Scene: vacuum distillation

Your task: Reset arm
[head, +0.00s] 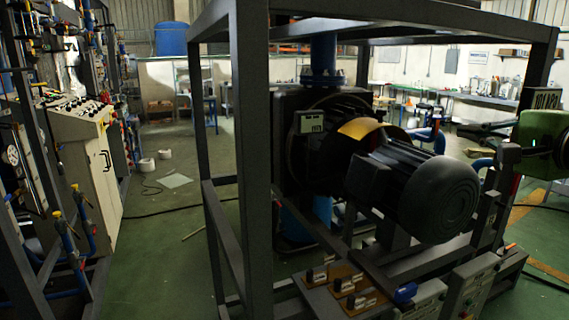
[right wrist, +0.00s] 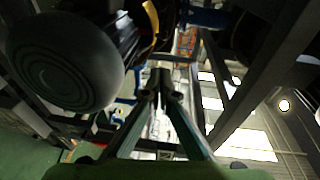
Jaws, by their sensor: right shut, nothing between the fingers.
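My right gripper (head: 466,131) reaches in from the right edge in the head view, its dark fingers pointing left beside the machine frame. In the right wrist view its fingers (right wrist: 161,78) meet at the tips, shut and empty. The black motor (head: 432,195) of the pump unit lies below and left of the gripper in the head view. The motor's round ribbed end (right wrist: 62,62) fills the upper left of the right wrist view. My left gripper is not in view.
A dark metal frame (head: 240,130) surrounds the pump unit, and its bars (right wrist: 262,75) run close to the right gripper. A control panel (head: 92,165) stands at the left. Switch boxes (head: 345,290) sit low in front. Green floor (head: 165,215) is mostly clear between panel and frame.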

